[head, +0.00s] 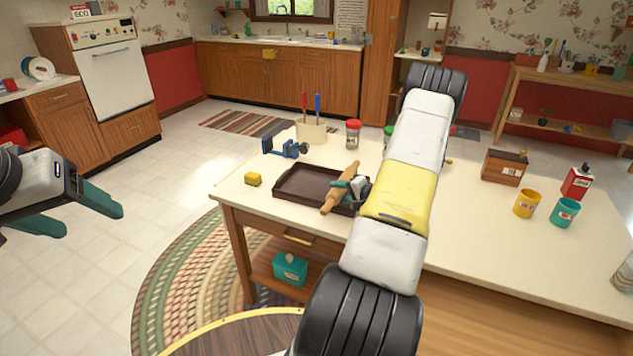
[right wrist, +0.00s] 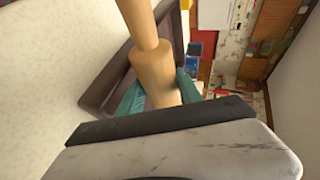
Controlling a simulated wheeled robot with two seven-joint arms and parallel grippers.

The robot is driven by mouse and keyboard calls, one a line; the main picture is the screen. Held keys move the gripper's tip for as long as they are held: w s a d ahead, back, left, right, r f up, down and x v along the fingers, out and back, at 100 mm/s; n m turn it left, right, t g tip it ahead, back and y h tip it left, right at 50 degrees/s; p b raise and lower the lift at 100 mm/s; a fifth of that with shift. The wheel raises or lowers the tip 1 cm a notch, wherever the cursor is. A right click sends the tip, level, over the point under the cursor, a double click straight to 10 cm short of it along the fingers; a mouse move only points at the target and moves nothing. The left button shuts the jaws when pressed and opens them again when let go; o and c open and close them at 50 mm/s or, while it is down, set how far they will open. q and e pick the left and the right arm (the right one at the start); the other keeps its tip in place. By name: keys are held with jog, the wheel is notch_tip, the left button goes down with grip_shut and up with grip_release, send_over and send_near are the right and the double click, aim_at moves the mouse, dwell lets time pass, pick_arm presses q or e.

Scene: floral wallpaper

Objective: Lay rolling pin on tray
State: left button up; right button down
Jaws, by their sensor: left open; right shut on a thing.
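The wooden rolling pin (head: 341,189) is held at the right part of the dark brown tray (head: 297,184) on the island table. It lies tilted across the tray's right end; whether it touches the tray I cannot tell. My right gripper (head: 350,188) is shut on the rolling pin. In the right wrist view the pin (right wrist: 153,70) runs between the green fingers (right wrist: 160,98), with the tray's rim (right wrist: 108,85) beyond. My left gripper (head: 90,212) is open and empty, over the floor left of the table.
Yellow (head: 526,204) and teal (head: 564,212) cups stand at right.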

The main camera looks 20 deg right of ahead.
jog(key=shift+f, duration=0.2)
jog(key=shift+f, duration=0.25)
jog(key=c, duration=1.1)
grip_release()
